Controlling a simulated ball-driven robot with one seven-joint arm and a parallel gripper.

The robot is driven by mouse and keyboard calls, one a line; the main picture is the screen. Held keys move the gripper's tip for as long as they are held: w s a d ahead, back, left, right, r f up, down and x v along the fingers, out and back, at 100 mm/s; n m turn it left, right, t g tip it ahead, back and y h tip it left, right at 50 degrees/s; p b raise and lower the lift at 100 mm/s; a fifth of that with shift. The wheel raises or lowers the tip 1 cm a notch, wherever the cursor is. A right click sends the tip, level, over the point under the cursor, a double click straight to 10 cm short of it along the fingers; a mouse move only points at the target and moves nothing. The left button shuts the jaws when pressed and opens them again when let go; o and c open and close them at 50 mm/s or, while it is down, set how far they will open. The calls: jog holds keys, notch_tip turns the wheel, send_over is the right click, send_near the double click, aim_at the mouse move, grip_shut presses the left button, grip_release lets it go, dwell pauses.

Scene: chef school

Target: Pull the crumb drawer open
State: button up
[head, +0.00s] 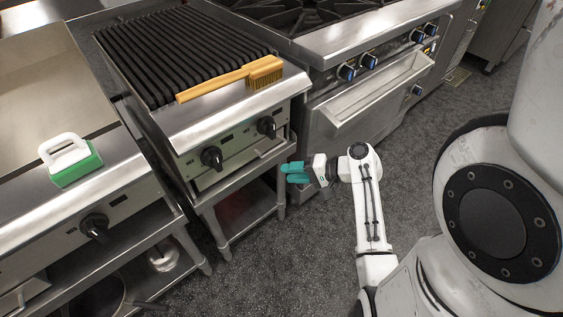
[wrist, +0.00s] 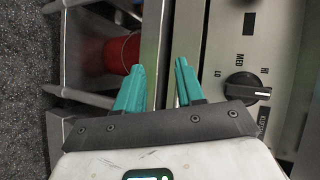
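The charbroiler (head: 240,115) has two black knobs on its front panel. A slim metal front, seemingly the crumb drawer (head: 243,172), runs below the knobs in the head view. My gripper (head: 293,172), with teal fingers, is at the right end of this front. In the wrist view my gripper (wrist: 158,64) is open, its fingers apart, with metal strips seen beyond and between them. One knob (wrist: 247,88) shows at the right there. I cannot tell whether the fingers touch the drawer. No gap shows it open.
A red bucket (wrist: 122,52) stands on the shelf below. A range with an oven door handle (head: 375,95) is to the right. A yellow brush (head: 230,78) lies on the charbroiler. A griddle with a green-and-white scrubber (head: 75,165) is left. Grey floor (head: 300,250) in front is clear.

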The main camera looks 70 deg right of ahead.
aim_at(276, 149)
jog(key=s+d+m+t+h+b, duration=0.2)
jog(key=s+d+m+h, duration=0.15)
jog(key=d, duration=0.35)
jog(key=x, duration=0.6)
jog(key=r+x, duration=0.1)
jog(key=x, duration=0.3)
jog(key=shift+w+a+b, duration=0.2)
jog(key=shift+a+b, duration=0.05)
jog(key=shift+b, duration=0.1)
grip_shut()
jog(key=shift+s, duration=0.1)
